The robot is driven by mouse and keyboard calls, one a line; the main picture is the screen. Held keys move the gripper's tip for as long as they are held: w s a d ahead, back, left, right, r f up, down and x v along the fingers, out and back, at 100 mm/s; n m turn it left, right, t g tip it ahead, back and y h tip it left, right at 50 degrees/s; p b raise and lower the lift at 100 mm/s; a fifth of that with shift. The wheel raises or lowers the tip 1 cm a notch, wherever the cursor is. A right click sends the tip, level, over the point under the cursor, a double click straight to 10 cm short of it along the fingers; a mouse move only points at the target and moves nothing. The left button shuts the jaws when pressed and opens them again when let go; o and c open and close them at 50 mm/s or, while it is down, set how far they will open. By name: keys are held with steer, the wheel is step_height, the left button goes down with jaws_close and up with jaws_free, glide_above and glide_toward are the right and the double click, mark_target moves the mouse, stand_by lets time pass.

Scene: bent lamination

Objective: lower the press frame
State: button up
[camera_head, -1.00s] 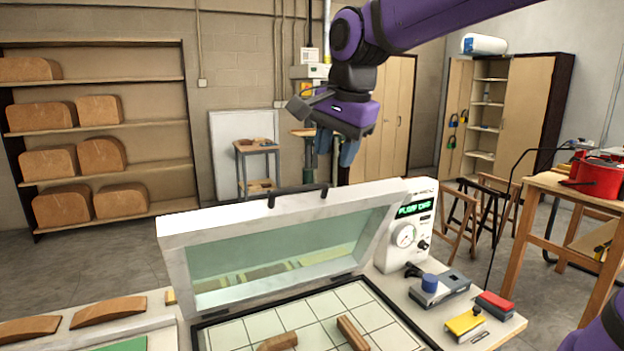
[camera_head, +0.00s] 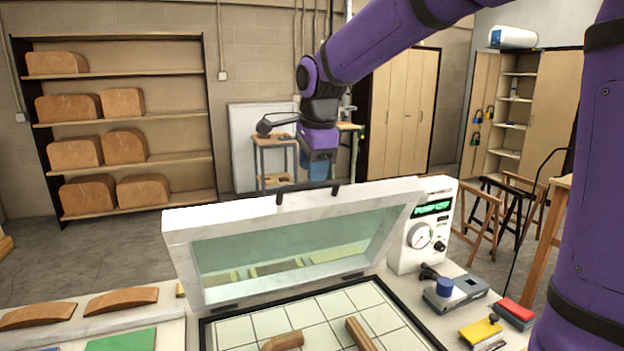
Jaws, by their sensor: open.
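The press frame (camera_head: 180,226) is a white-rimmed lid with a clear greenish sheet, standing raised and tilted at the back of the press bed. A dark handle (camera_head: 308,187) runs along its top edge. The bed (camera_head: 262,325) below is a pale gridded surface with a black border, holding two curved brown wood pieces (camera_head: 360,334). My gripper (camera_head: 318,172) is behind and above the frame's top edge, near the handle in the picture, pointing down. Its blue fingers are small and partly hidden; it holds nothing that I can see and appears apart from the handle.
A white control box (camera_head: 420,228) with a gauge and green display stands right of the frame. A blue-knobbed device (camera_head: 452,292) and yellow and red blocks (camera_head: 514,312) lie in front of it. Curved wood pieces (camera_head: 122,300) lie at left. Shelves stand behind.

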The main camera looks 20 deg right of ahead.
steer(key=shift+x, duration=1.6)
jaws_close()
